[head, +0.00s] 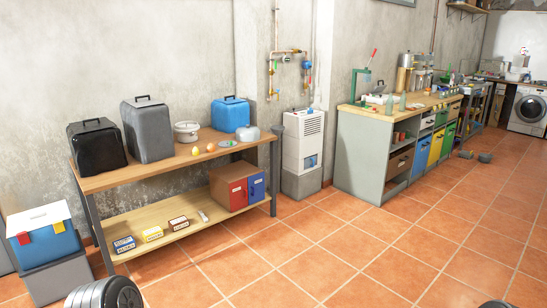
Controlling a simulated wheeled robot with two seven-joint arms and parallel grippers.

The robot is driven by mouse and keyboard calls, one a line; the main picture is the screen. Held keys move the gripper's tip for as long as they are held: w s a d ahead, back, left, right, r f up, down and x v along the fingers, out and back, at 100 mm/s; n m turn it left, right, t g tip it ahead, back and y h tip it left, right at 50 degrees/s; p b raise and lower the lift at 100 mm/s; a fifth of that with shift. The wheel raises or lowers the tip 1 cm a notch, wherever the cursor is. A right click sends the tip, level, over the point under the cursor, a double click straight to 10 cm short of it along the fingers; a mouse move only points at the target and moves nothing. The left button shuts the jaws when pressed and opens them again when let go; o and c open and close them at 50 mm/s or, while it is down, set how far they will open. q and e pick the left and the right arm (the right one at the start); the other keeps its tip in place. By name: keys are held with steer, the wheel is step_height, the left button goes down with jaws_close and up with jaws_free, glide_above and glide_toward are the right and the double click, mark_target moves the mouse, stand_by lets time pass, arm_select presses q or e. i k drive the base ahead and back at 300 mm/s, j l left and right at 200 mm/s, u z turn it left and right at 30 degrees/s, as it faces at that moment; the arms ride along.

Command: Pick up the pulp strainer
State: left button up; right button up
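I cannot pick out the pulp strainer for certain. A rounded grey metal piece (247,133) lies at the right end of the wooden table, but its kind is unclear. Many small items crowd the long workbench (385,115) at the right, too small to tell apart. Neither my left gripper nor my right gripper shows in the head view.
The wooden table (150,174) holds black, grey and blue cases, a lidded pot (186,131) and small fruit-like items. Its lower shelf holds small boxes and a red-and-blue box. A white dehumidifier-like unit (303,148) stands between table and workbench. The tiled floor (340,250) is open.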

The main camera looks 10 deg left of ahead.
mark_target(227, 144)
steer(key=i, duration=5.2)
steer(key=u, duration=0.3)
